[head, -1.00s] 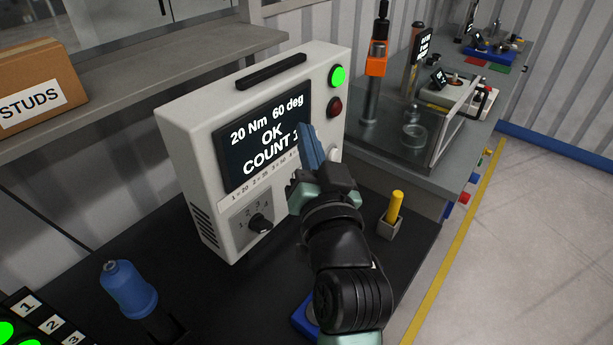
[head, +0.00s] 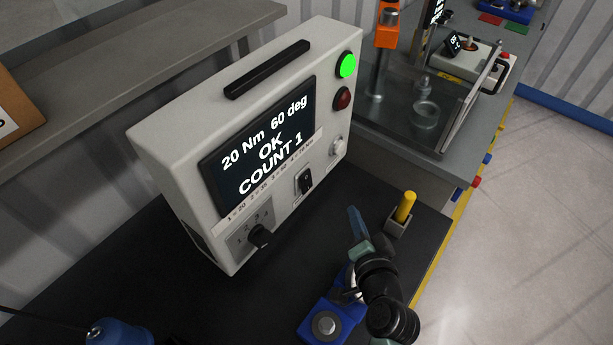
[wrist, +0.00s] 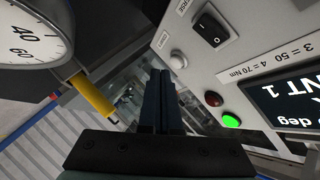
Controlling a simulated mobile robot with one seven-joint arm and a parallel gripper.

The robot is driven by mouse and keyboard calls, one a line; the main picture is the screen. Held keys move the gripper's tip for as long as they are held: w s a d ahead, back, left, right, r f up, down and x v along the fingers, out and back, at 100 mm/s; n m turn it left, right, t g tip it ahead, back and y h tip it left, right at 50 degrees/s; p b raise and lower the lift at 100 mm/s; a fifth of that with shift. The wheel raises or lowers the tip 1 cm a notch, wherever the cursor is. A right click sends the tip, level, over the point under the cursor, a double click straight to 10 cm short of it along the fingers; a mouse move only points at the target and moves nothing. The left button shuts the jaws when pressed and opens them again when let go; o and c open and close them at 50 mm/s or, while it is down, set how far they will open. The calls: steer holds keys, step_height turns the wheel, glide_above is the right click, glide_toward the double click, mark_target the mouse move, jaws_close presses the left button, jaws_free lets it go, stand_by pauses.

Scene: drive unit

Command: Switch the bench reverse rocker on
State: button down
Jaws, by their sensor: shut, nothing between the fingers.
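The reverse rocker (head: 304,182) is a small black switch on the lower front of the white controller box (head: 170,152), right of the rotary knob (head: 259,236). In the wrist view the rocker (wrist: 211,27) shows at the top, with a small white mark on it; I cannot tell which side is pressed. My gripper (head: 356,222) is shut and empty, in front of the box, below and to the right of the rocker and apart from it. In the wrist view its fingers (wrist: 157,85) are together, away from the rocker.
A yellow-topped peg (head: 405,207) in a grey holder stands close right of my gripper. A blue fixture (head: 332,322) lies below. The box carries a lit green lamp (head: 346,66), a dark red lamp (head: 341,98) and a white button (head: 338,146). A gauge (wrist: 30,35) shows in the wrist view.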

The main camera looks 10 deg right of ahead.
mark_target(311, 187)
steer(key=w+a+f+p, duration=0.1)
steer(key=w+a+p, duration=0.2)
steer(key=w+a, duration=0.2)
steer(key=shift+w+a+f, duration=0.25)
steer(key=shift+w, duration=0.75)
stand_by(1.7)
steer(key=shift+w+a, duration=0.25)
steer(key=shift+w, duration=0.05)
steer(key=shift+w+a+f, duration=0.15)
steer(key=shift+w+a, duration=0.1)
steer(key=shift+w, duration=0.1)
stand_by(0.7)
steer(key=shift+s+d+r, duration=0.2)
steer(key=shift+s+d, duration=0.4)
steer(key=shift+s, duration=0.15)
